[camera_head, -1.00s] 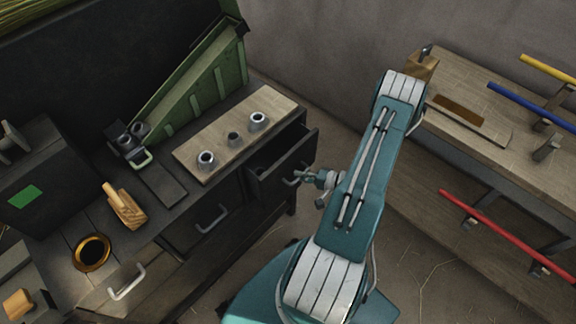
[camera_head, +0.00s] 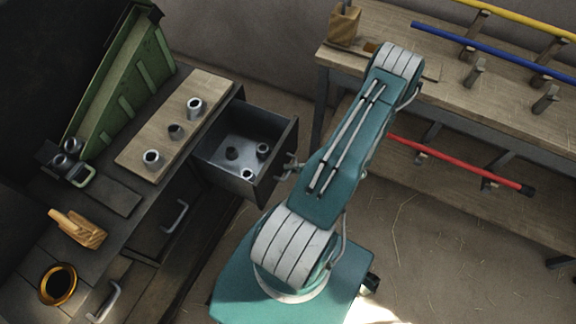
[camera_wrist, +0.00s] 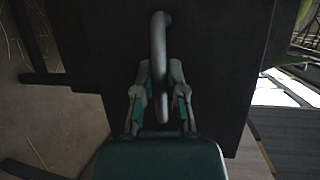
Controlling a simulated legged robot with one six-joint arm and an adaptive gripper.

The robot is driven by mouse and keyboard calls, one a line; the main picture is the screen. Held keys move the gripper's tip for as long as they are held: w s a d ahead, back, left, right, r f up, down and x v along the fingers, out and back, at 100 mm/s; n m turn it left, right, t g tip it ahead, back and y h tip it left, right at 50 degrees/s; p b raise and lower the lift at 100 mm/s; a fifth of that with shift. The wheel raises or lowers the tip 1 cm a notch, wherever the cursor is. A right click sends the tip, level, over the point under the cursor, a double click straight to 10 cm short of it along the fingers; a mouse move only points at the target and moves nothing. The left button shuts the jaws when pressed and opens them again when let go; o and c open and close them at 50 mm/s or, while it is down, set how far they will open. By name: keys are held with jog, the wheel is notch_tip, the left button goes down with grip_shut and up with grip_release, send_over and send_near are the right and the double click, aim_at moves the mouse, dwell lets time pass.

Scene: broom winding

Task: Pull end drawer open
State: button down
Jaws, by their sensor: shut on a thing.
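The end drawer (camera_head: 243,150) of the dark workbench is pulled well out, and several small metal rings or sockets lie inside it. My gripper (camera_head: 289,166) is at the drawer's front face, at its outer right side. In the wrist view, my gripper (camera_wrist: 158,88) has its fingers on both sides of the grey bar handle (camera_wrist: 159,45) and is shut on it. The dark drawer front (camera_wrist: 225,60) fills most of that view. In the head view the handle is mostly hidden by the gripper.
On the bench top are a wooden board (camera_head: 133,153) with metal sockets, a green angled rack (camera_head: 125,75), a wooden clamp-like piece (camera_head: 80,229) and a gold ring (camera_head: 58,284). A second bench (camera_head: 425,80) with coloured poles stands right. Straw-strewn floor lies between.

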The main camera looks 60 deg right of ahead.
jog(key=shift+a+f, duration=0.15)
jog(key=shift+a, duration=0.1)
jog(key=c, duration=0.7)
grip_release()
jog(key=shift+d, duration=0.2)
jog(key=v, duration=1.1)
jog(key=shift+s+d, duration=0.15)
jog(key=shift+s, duration=0.25)
